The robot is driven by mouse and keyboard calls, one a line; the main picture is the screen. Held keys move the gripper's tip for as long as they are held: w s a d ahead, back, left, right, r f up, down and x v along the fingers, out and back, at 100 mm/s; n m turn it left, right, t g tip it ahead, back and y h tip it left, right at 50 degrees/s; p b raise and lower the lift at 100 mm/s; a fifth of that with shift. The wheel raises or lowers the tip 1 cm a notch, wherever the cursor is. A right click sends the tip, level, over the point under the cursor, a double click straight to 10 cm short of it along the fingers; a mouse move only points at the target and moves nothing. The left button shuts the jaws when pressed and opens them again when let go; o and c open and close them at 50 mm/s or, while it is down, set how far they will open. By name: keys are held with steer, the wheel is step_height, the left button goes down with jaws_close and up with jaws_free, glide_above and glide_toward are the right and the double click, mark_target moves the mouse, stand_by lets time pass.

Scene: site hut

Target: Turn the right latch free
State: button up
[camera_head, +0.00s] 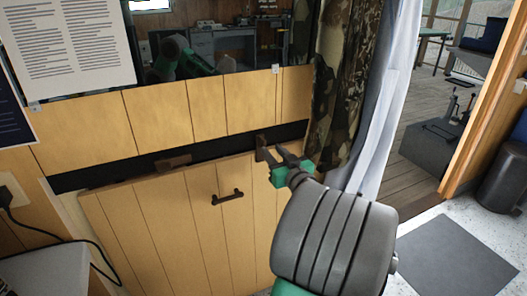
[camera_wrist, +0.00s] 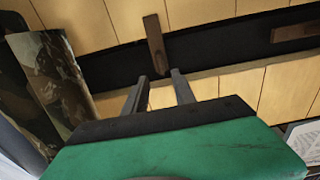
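The right latch (camera_head: 262,148) is a short brown bar, standing upright across the dark gap at the top edge of the plank panel. In the wrist view the latch (camera_wrist: 154,42) runs from the planks over the dark strip, its near end pointing between my fingers. My gripper (camera_head: 277,155) comes in from the right, close to the latch. In the wrist view my gripper (camera_wrist: 159,76) is open, its two dark fingers apart with nothing clearly held; contact cannot be told. The left latch (camera_head: 173,162) lies lengthwise along the gap; it also shows in the wrist view (camera_wrist: 295,32).
The plank panel (camera_head: 160,220) has a dark handle (camera_head: 228,197) below the latches. A cable and white surface (camera_head: 45,275) are at lower left.

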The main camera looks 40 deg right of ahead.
mark_target(265, 144)
steer(key=x, duration=0.6)
steer(key=shift+w, duration=0.4)
steer(key=shift+c, duration=0.3)
jaws_close()
stand_by(0.5)
